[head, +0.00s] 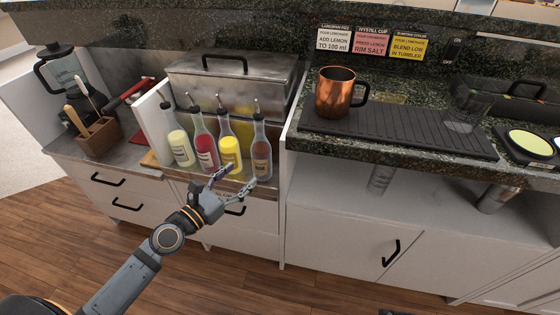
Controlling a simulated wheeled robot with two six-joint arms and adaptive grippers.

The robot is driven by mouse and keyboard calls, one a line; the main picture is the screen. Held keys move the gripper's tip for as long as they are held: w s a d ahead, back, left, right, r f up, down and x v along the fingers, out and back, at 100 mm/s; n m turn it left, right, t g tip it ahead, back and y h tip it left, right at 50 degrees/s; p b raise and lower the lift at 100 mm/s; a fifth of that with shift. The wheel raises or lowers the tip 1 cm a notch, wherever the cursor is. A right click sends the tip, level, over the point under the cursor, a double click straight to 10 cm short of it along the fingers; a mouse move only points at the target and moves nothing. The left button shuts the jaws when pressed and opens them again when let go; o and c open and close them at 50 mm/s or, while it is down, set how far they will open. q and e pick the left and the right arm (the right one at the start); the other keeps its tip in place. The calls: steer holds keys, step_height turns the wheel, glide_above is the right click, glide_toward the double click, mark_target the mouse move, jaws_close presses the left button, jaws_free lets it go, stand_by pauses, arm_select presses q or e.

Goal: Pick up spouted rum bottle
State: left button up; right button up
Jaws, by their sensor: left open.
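Several clear bottles with dark spouts stand upright in a row on the low counter in the head view. The one with brown liquid (262,160), at the right end, looks like the spouted rum bottle; its label is too small to read. My left gripper (237,177) is open and empty, in front of the row and just below the yellow and brown bottles. Its fingers point up toward them, and one fingertip overlaps the lower part of the yellow bottle (230,151). I cannot tell whether it touches anything. My right gripper is not in view.
A red bottle (204,148) and a pale green bottle (180,146) stand close on the left. A metal lidded box (235,80) is right behind the row. The raised counter (340,147) on the right holds a copper mug (334,95) and black mat (420,129).

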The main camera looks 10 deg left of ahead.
mark_target(255, 160)
arm_select(q)
steer(key=shift+n, duration=0.4)
steer(key=x, duration=0.3)
steer(key=p+x, duration=0.1)
steer(key=shift+w+r, duration=0.3)
steer(key=shift+w+d+f, duration=0.1)
steer(key=shift+w+d, duration=0.1)
steer(key=shift+w, duration=0.3)
steer(key=x, duration=0.5)
steer(key=shift+w+a+b, duration=0.1)
steer(key=shift+w+b, duration=0.05)
steer(key=shift+b, duration=0.15)
jaws_close()
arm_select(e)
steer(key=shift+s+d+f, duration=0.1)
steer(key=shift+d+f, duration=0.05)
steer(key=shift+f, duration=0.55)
